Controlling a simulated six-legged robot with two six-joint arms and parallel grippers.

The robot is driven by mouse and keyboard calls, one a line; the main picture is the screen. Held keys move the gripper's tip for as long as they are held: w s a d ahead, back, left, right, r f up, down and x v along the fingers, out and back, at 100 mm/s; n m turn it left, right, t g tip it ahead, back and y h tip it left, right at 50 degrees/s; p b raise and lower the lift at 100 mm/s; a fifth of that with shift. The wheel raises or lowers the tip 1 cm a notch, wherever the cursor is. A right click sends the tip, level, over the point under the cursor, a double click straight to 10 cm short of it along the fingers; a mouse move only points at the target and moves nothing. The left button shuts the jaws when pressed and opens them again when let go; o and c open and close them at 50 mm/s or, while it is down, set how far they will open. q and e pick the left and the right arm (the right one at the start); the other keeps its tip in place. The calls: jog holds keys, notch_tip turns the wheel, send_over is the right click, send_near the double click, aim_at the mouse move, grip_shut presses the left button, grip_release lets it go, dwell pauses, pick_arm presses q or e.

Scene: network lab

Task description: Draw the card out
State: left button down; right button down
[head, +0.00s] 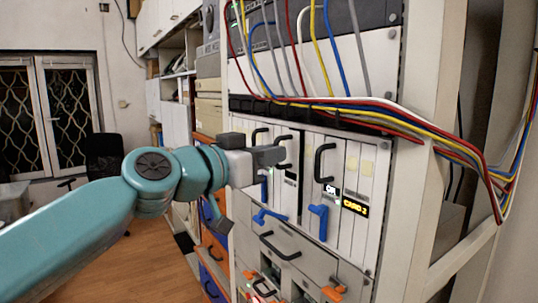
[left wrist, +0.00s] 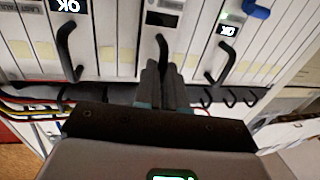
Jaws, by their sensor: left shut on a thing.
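The card (head: 288,200) is a pale narrow panel in a row of cards in the rack, with a black handle (head: 289,149) and a dark display. My left gripper (head: 268,157) is shut on that handle. In the left wrist view the closed fingers (left wrist: 163,82) meet the middle handle (left wrist: 162,50), under a dark display (left wrist: 163,18). The card face looks about level with its neighbours. A blue lever (head: 270,215) low on the cards lies nearly sideways. The fingers hide part of the handle. My right gripper is out of view.
Neighbouring cards have handles (head: 323,163) and lit OK displays (head: 332,189); one blue lever (head: 318,222) hangs down. A yellow "CARD 2" label (head: 355,207) is at right. Coloured cables (head: 360,108) run above the cards. A grey drawer (head: 310,258) lies below. Floor at left is open.

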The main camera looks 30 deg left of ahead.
pick_arm(q)
jog(key=shift+f, duration=0.2)
jog(key=s, duration=0.1)
jog(key=s+a+b, duration=0.1)
jog(key=s+b, duration=0.1)
jog(key=s, duration=0.1)
jog(key=shift+a, duration=0.25)
jog(key=c, duration=1.2)
grip_release()
jog(key=shift+w, duration=0.2)
jog(key=s+a+b, duration=0.1)
jog(key=s+b, duration=0.1)
jog(key=s, duration=0.3)
jog(key=s+a+b, duration=0.1)
jog(key=s+b, duration=0.2)
jog(key=s, duration=0.3)
jog(key=s+a+b, duration=0.1)
jog(key=s+b, duration=0.2)
jog(key=s, duration=0.2)
jog(key=shift+s+a+r, duration=0.1)
jog(key=shift+s+a, duration=0.05)
jog(key=shift+s, duration=0.05)
